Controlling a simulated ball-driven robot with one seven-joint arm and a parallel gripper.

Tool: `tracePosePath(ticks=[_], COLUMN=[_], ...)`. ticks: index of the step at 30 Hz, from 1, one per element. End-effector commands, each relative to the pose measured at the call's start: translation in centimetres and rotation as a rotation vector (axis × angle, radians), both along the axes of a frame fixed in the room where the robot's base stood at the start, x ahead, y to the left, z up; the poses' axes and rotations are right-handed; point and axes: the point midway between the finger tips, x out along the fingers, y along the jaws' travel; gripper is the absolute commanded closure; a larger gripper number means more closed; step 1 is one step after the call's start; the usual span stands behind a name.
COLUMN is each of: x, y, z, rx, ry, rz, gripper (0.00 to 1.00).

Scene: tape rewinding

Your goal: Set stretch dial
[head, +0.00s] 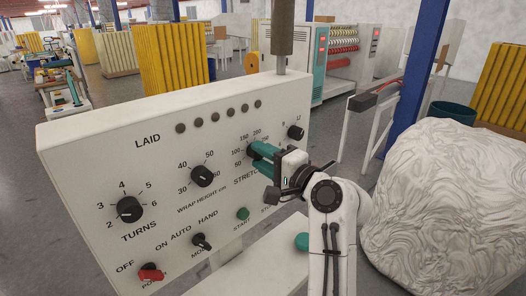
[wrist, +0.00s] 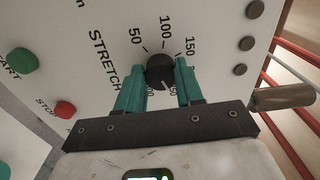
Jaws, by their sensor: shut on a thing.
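The stretch dial (wrist: 160,72) is a black round knob with a pale pointer line, on a white control panel (head: 90,150). In the wrist view its scale reads 50, 100 and 150 around it, with other numbers partly covered. My gripper (wrist: 159,80) has teal fingers, one on each side of the knob, shut on it. In the head view my gripper (head: 263,158) reaches the panel from the right and hides the dial. Which mark the pointer faces cannot be told.
Beside the dial are the wrap height knob (head: 202,177), turns knob (head: 129,210), mode knob (head: 201,242), red power knob (head: 151,272), green start button (head: 242,214) and a further knob (head: 296,132). A large pale wrapped bundle (head: 440,190) stands at the right.

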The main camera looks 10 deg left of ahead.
Motion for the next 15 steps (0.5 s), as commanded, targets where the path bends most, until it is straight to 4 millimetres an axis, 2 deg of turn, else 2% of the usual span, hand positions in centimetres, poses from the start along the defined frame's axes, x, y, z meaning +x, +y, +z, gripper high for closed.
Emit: tracePosePath(ticks=[15], x=[0.14], y=[-0.27], z=[-0.14], rx=[0.021], ry=[0.03], rz=[-0.006], gripper=[0.94])
